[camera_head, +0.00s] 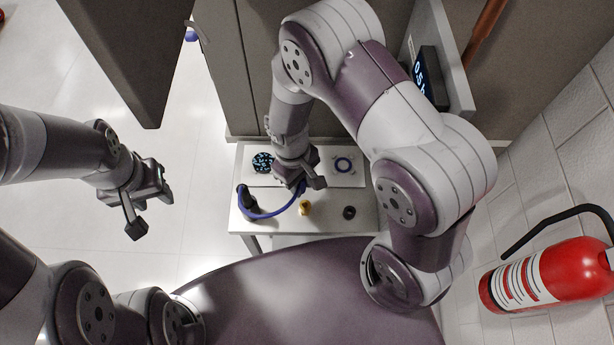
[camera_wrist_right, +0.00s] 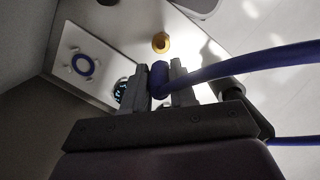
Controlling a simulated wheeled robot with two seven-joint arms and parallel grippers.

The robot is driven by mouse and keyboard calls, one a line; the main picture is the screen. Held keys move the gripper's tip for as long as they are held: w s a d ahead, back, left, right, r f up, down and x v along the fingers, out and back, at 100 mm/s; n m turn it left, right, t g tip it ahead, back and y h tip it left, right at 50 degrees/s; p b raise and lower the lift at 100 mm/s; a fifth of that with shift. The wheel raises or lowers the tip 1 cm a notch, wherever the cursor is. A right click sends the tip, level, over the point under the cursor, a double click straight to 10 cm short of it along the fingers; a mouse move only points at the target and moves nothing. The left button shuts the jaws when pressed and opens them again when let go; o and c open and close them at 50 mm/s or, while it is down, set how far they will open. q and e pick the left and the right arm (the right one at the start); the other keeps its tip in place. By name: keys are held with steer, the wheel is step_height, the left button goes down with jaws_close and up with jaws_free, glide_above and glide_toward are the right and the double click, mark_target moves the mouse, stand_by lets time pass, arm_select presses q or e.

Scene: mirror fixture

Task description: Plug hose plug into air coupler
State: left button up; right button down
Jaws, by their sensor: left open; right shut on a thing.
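My right gripper (camera_head: 304,182) is over the small white table and shut on the blue hose. In the right wrist view the blue hose plug end (camera_wrist_right: 158,77) sits between the two fingers. The hose (camera_head: 266,215) loops left across the table to a black fitting (camera_head: 247,198). A brass-coloured piece (camera_head: 305,208), likely the air coupler, stands on the table just in front of the gripper; it also shows beyond the fingertips in the right wrist view (camera_wrist_right: 161,42), apart from the plug. My left gripper (camera_head: 150,195) is open and empty, left of the table above the floor.
On the table (camera_head: 275,229) are a dark dial (camera_head: 263,162), a blue ring on a white plate (camera_head: 343,164) and a dark ring (camera_head: 349,212). A red fire extinguisher (camera_head: 550,274) is by the right wall. A grey cabinet stands behind the table. The floor at left is clear.

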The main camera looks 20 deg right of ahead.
mark_target(304, 189)
steer(key=shift+s+d+f, duration=0.2)
steer(key=shift+s+f, duration=0.05)
steer(key=shift+s, duration=0.35)
steer(key=shift+s+d+f+b, duration=0.15)
steer(key=shift+f+b, duration=0.4)
steer(key=shift+f, duration=0.05)
steer(key=shift+s+d+f+b, duration=0.1)
steer(key=shift+s+f+b, duration=0.05)
steer(key=shift+f+b, duration=0.4)
steer(key=shift+s+f, duration=0.1)
steer(key=shift+f, duration=0.3)
steer(key=shift+w+a, duration=0.1)
steer(key=shift+w, duration=0.2)
arm_select(q)
steer(key=shift+s+d+f, duration=0.25)
steer(key=shift+s+f, duration=0.25)
steer(key=shift+s+d+f, duration=0.25)
steer(key=shift+s+f, duration=0.2)
steer(key=shift+s+r, duration=0.1)
steer(key=shift+s, duration=0.05)
arm_select(e)
steer(key=shift+s, duration=0.2)
